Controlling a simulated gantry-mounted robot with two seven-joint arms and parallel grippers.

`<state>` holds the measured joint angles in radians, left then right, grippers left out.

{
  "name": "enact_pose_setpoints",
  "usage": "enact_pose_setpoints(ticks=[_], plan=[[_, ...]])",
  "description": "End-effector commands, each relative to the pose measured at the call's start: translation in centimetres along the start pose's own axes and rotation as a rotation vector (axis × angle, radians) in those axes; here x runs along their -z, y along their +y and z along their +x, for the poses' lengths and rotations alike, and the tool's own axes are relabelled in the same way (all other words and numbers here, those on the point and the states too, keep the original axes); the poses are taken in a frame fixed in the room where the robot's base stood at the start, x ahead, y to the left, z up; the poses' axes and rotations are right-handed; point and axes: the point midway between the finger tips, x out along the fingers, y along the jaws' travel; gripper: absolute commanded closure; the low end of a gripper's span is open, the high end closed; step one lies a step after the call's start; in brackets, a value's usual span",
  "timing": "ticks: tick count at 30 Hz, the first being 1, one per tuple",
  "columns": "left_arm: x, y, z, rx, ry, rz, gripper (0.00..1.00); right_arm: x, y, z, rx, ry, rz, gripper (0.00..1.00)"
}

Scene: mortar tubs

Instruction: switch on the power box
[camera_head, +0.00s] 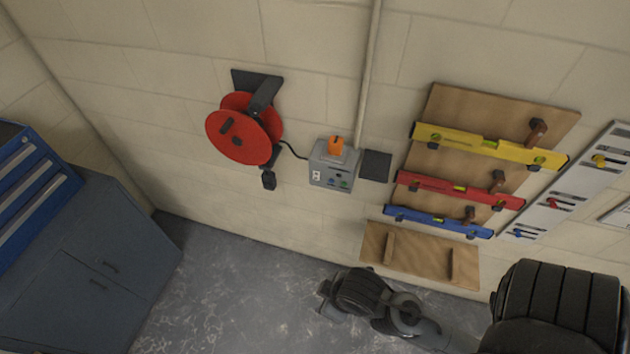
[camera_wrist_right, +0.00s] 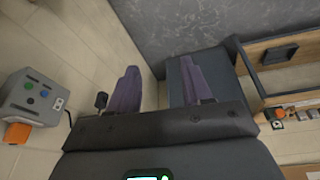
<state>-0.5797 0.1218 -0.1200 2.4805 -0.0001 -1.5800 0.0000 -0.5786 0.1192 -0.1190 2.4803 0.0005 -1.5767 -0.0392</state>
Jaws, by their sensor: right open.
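The power box (camera_head: 322,177) is a small grey box on the wall in the head view, with an orange lever (camera_head: 336,146) on its top. Its front carries a socket and small coloured buttons. In the right wrist view the power box (camera_wrist_right: 27,103) is at the left edge, turned over in the picture, with the orange lever (camera_wrist_right: 17,133) at its lower side. My right gripper (camera_wrist_right: 158,90) is open, its two purple-grey fingers apart with nothing between them. In the head view my right arm is low, below and right of the box; its fingers are not clear there. My left gripper is out of view.
A red cable reel (camera_head: 238,133) hangs left of the box, with a cable and black plug (camera_head: 269,181). A dark plate (camera_head: 375,165) and a board of yellow, red and blue levels (camera_head: 460,190) are to its right. A dark cabinet (camera_head: 90,265) stands at left.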

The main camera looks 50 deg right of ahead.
Motion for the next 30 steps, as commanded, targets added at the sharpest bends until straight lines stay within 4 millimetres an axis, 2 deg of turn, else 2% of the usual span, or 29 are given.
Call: enact_pose_setpoints(ticks=[1, 5, 7, 9, 11, 14, 18, 21, 25, 27, 30], plan=[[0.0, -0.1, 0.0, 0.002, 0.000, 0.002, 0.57, 0.2, 0.0, 0.0, 0.000, 0.011, -0.029, 0.59], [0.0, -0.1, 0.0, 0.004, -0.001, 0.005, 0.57, 1.7, 0.4, 0.0, -0.013, 0.093, -0.134, 0.79], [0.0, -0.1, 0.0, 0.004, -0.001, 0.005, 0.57, 2.6, 1.0, 0.7, -0.034, 0.146, -0.188, 0.90], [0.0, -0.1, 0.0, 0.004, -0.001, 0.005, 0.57, 3.2, 2.2, 2.3, -0.074, 0.190, -0.237, 1.00], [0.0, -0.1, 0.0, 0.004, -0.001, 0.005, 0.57, 3.3, 3.6, 4.1, -0.128, 0.217, -0.276, 1.00], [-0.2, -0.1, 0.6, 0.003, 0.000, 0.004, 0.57, 3.2, 6.8, 8.1, -0.268, 0.241, -0.336, 1.00], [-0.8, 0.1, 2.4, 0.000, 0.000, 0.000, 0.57, 2.9, 12.6, 13.4, -0.543, 0.211, -0.417, 1.00], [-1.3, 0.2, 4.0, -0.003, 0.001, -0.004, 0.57, 2.5, 16.5, 16.3, -0.758, 0.127, -0.472, 1.00], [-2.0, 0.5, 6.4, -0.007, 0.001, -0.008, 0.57, 2.2, 20.4, 18.6, -1.016, -0.037, -0.525, 1.00], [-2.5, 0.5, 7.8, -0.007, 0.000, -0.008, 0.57, 2.5, 21.8, 19.4, -1.134, -0.134, -0.538, 1.00], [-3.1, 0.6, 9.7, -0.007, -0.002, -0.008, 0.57, 3.7, 22.9, 19.9, -1.253, -0.235, -0.525, 1.00]])
